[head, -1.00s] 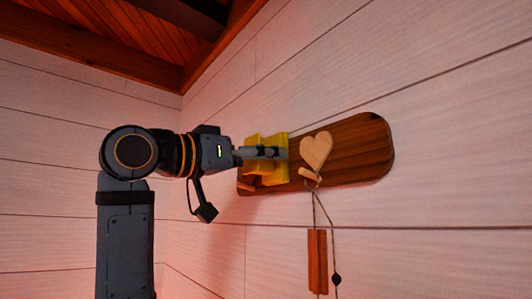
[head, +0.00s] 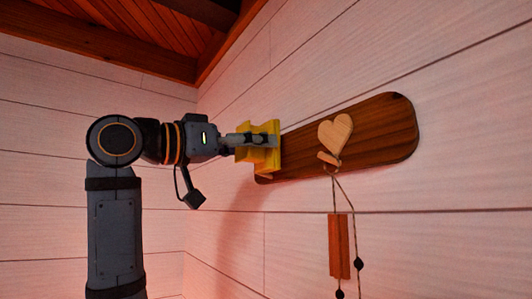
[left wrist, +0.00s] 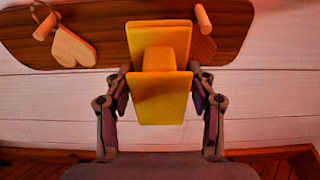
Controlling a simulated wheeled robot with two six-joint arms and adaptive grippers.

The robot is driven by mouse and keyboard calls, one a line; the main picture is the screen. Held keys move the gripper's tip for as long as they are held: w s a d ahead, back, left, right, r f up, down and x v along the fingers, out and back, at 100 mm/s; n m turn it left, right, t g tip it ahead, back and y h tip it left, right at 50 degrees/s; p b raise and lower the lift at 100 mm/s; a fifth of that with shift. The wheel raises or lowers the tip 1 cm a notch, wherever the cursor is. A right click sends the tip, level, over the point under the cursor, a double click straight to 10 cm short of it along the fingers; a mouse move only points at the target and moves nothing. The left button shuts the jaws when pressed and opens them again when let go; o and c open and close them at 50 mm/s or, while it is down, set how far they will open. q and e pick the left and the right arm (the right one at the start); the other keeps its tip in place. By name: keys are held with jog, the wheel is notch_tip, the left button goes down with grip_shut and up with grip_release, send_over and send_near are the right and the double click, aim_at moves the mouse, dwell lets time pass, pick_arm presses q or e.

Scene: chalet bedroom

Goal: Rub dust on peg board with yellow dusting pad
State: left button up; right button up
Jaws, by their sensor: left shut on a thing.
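The dark wooden peg board (head: 378,132) is fixed to the wall and also shows in the left wrist view (left wrist: 110,18). My left gripper (head: 262,141) is shut on the yellow dusting pad (head: 272,162) at the board's left end. In the left wrist view the pad (left wrist: 158,40) sits between both fingers, its far plate in front of the board. I cannot tell whether it touches the board. A reddish-brown patch (left wrist: 203,48) shows beside the pad; I cannot tell if it is dust. My right gripper is out of view.
A pale wooden heart (head: 336,132) and a peg (head: 327,158) are on the board, with a hanging cord and wooden block (head: 338,246) below. Another peg (left wrist: 204,18) is close beside the pad. The plank wall around the board is bare.

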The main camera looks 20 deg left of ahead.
pick_arm(q)
jog(key=shift+v, duration=1)
jog(key=shift+s+r, duration=0.1)
jog(key=shift+r, duration=0.05)
jog(key=v, duration=0.1)
jog(key=b+v, duration=0.1)
jog(key=v, duration=0.1)
jog(key=shift+a+r, duration=0.1)
jog(key=shift+r, duration=0.15)
